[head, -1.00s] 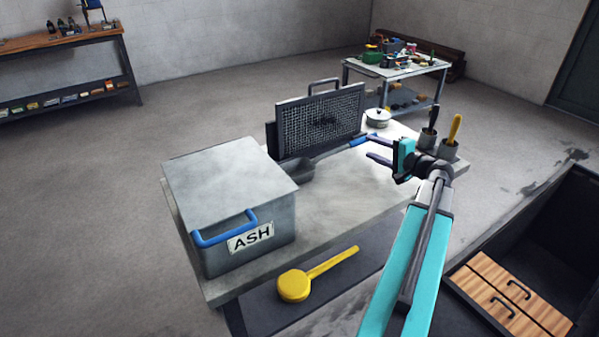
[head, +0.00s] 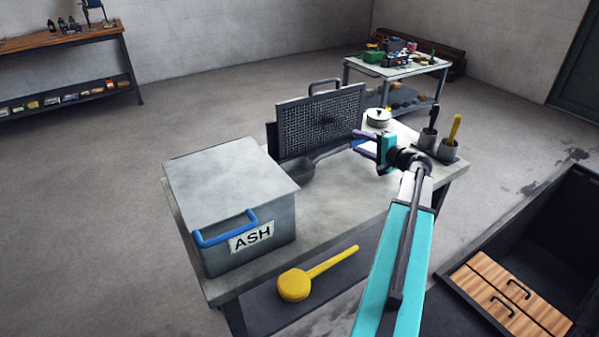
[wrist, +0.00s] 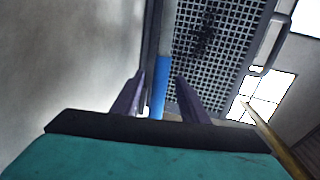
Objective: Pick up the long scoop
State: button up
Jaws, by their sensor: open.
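The long scoop (head: 301,174) lies on the worktop, its dark grey pan beside the ash bin and its shaft running right along the foot of the mesh screen. Its blue grip is mostly hidden behind my gripper in the head view. My gripper (head: 358,144) is open at the grip end of the scoop.
The mesh screen (head: 320,120) stands upright close behind the scoop. The grey ash bin (head: 225,200) is at the left. The worktop's front middle is clear.

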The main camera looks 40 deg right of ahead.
jog(key=shift+w+d+f+p, duration=0.15)
jog(key=shift+w+f, duration=0.1)
jog(key=shift+w, duration=0.95)
jog(key=shift+w+a+f+p, duration=0.1)
jog(key=shift+w+f+p, duration=0.1)
jog(key=shift+w, duration=1)
jog(key=shift+c, duration=0.4)
grip_shut()
